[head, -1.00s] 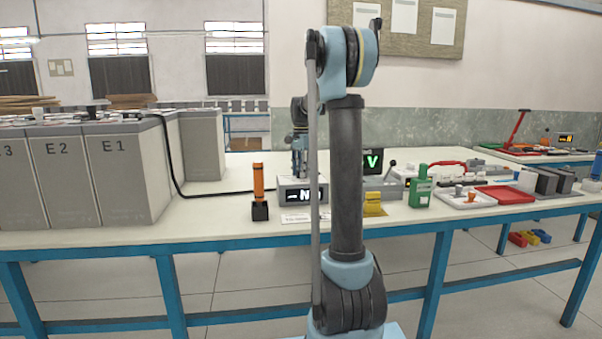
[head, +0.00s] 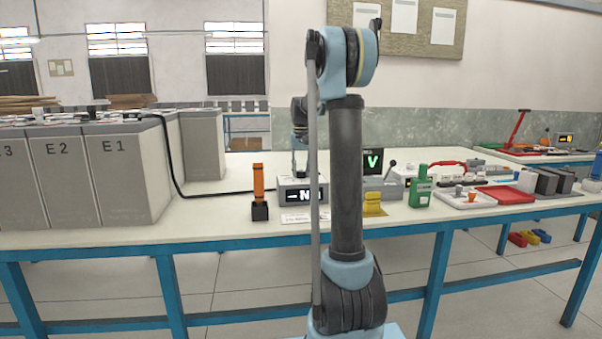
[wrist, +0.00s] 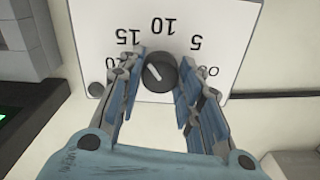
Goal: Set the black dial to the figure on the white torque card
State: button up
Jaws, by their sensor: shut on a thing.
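The black dial (wrist: 161,74) sits on a white scale plate (wrist: 98,22) marked 0, 5, 10, 15 and a partly hidden 20. Its white pointer mark slants to the upper left in the wrist view, roughly toward the 15 side. My gripper (wrist: 161,82) is shut on the dial, one finger on each side. In the head view my arm partly hides the grey box (head: 287,184) under my gripper. A small white card (head: 296,218) lies before this box; its writing is too small to read.
An orange-handled tool (head: 258,182) stands left of the box. A yellow object (head: 374,204), a green bottle-like item (head: 420,187) and a red tray (head: 507,195) stand to the right. A black cable (head: 178,180) runs along the bench from the grey cabinets.

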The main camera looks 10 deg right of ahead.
aim_at(301, 171)
jog(key=shift+w+n, duration=0.1)
jog(key=shift+n, duration=0.6)
jog(key=o, duration=1.1)
jog(key=shift+c, duration=0.2)
notch_tip(301, 171, up, 12)
jog(key=shift+f, duration=0.1)
